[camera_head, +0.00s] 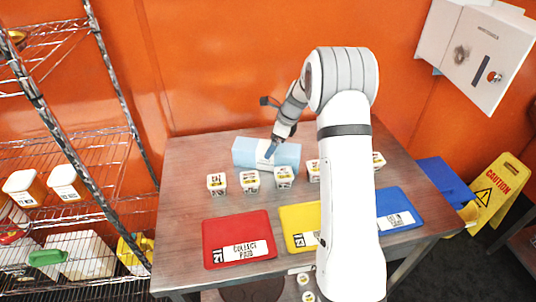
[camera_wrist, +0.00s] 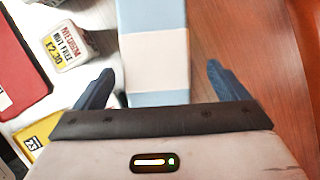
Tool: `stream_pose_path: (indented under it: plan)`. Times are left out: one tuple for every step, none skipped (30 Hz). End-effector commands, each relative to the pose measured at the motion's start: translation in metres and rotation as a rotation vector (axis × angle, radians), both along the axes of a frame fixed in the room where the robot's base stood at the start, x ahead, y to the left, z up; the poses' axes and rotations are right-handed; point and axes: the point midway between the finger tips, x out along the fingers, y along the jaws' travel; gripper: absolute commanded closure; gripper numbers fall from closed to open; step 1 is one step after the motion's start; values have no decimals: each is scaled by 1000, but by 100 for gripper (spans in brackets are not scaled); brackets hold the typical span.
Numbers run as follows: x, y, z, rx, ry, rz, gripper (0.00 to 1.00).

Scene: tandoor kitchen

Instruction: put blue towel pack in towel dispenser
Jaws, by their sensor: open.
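The blue towel pack (camera_head: 245,153) is a light blue block with a white band, lying at the back of the table. In the wrist view the pack (camera_wrist: 153,62) lies between my two fingers, running away from the palm. My gripper (camera_head: 269,151) is open at the pack, with blue fingers on either side; the wrist view also shows the gripper (camera_wrist: 158,85). I cannot tell whether the fingers touch the pack. The towel dispenser (camera_head: 488,55) appears to be the white box on the orange wall at upper right, with its front panel swung open.
Small white labelled tubs (camera_head: 250,180) stand in a row in front of the pack. Red (camera_head: 225,232), yellow (camera_head: 292,215) and blue (camera_head: 392,204) boards lie nearer. A wire shelf (camera_head: 75,140) stands left, and a yellow caution sign (camera_head: 494,192) right.

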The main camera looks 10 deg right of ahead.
Motion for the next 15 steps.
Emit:
stream_pose_path:
  plan:
    - [-1,4,-5,0,4,2,6]
    - [0,6,-8,0,4,2,6]
    - [0,8,-13,0,3,2,6]
    - [0,11,-18,0,5,3,6]
    - [0,13,-22,-1,4,2,6]
    - [1,15,-28,0,4,2,6]
    - [2,16,-32,0,3,1,6]
    - [3,17,-35,0,2,2,6]
    - [3,18,-38,-1,1,3,6]
    - [3,19,-40,-1,1,2,6]
    - [4,19,-42,-1,0,3,6]
    - [4,20,-43,-1,0,3,6]
    - [4,20,-43,-1,-1,3,6]
    - [4,20,-43,-1,-1,3,6]
    - [4,20,-43,-1,-1,3,6]
